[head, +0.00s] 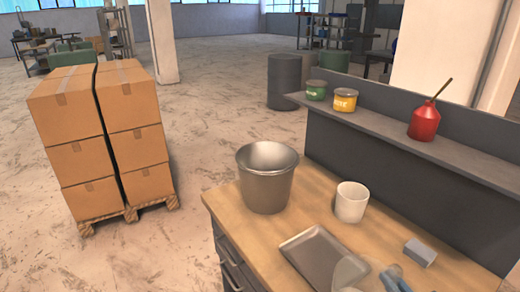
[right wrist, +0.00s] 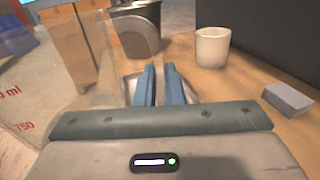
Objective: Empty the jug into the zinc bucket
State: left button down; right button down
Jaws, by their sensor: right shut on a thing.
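The zinc bucket (head: 266,180) stands upright on the wooden workbench, near its far left corner. It also shows at the top of the right wrist view (right wrist: 128,18). The clear jug (head: 350,272) is cut off by the bottom edge of the head view. In the right wrist view its see-through wall with red volume marks (right wrist: 24,110) fills the left side. My right gripper (head: 393,280) is shut on the jug, its blue fingers (right wrist: 162,72) close together. The jug's contents and tilt cannot be made out. My left gripper is out of view.
A metal tray (head: 312,250) lies in front of the bucket. A white mug (head: 351,203) stands right of the bucket, and a grey block (head: 420,253) lies farther right. A raised shelf (head: 385,125) behind holds two cans and a red oil can (head: 425,122).

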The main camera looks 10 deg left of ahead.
aim_at(266, 169)
jog(key=i+j, duration=0.1)
jog(key=j, duration=0.3)
jog(key=i+j+z, duration=0.15)
jog(key=j, duration=0.6)
jog(key=i+j+z, duration=0.15)
jog(key=j, duration=0.25)
